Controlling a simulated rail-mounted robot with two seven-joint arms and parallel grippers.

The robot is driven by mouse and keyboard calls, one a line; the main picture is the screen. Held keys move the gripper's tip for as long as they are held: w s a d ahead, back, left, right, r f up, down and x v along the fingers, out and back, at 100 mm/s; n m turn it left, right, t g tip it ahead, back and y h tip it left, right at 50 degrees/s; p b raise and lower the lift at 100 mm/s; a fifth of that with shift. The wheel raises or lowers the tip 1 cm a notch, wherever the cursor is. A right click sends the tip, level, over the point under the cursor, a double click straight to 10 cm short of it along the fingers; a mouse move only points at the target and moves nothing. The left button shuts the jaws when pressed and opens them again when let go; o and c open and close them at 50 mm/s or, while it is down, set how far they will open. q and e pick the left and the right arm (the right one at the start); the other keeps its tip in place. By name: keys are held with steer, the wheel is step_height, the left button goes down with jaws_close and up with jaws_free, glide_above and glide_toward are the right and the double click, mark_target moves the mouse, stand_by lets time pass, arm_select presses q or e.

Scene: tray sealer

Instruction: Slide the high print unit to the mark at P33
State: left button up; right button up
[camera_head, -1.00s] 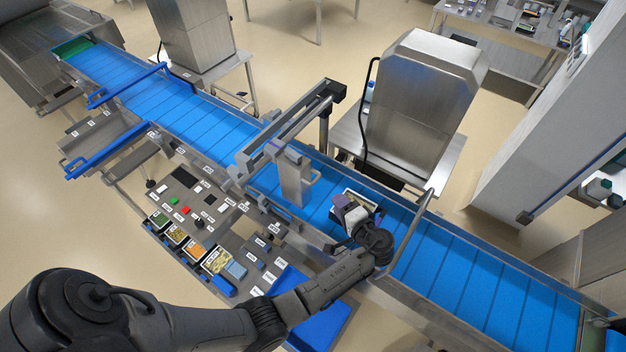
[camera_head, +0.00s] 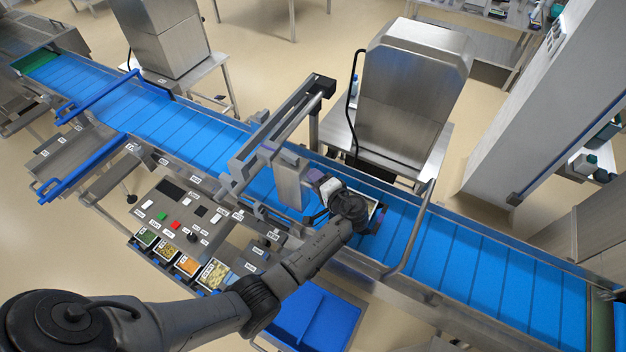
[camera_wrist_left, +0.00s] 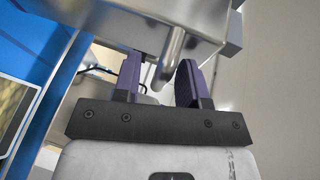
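The high print unit, taken to be the upright metal box (camera_head: 289,180), hangs from a grey crossbeam (camera_head: 272,138) above the blue conveyor. My left gripper (camera_head: 318,184) is at its right side, by its handle. In the left wrist view the print unit's metal body (camera_wrist_left: 140,20) fills the top, and its rounded handle (camera_wrist_left: 172,52) lies between the two purple fingers of my left gripper (camera_wrist_left: 160,80). The fingers are apart, with a gap visible beside the handle. The P33 mark cannot be made out; the labels are too small to read. My right gripper is out of view.
A tray (camera_wrist_left: 14,112) lies on the belt near my gripper. A bent metal rail (camera_head: 414,228) rises from the conveyor edge to the right. A panel (camera_head: 182,205) with buttons and food bins is in front. A steel cabinet (camera_head: 410,95) stands behind.

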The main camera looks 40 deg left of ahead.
arm_select(q)
steer(key=shift+c, duration=0.4)
jaws_close()
steer(key=shift+f, duration=0.1)
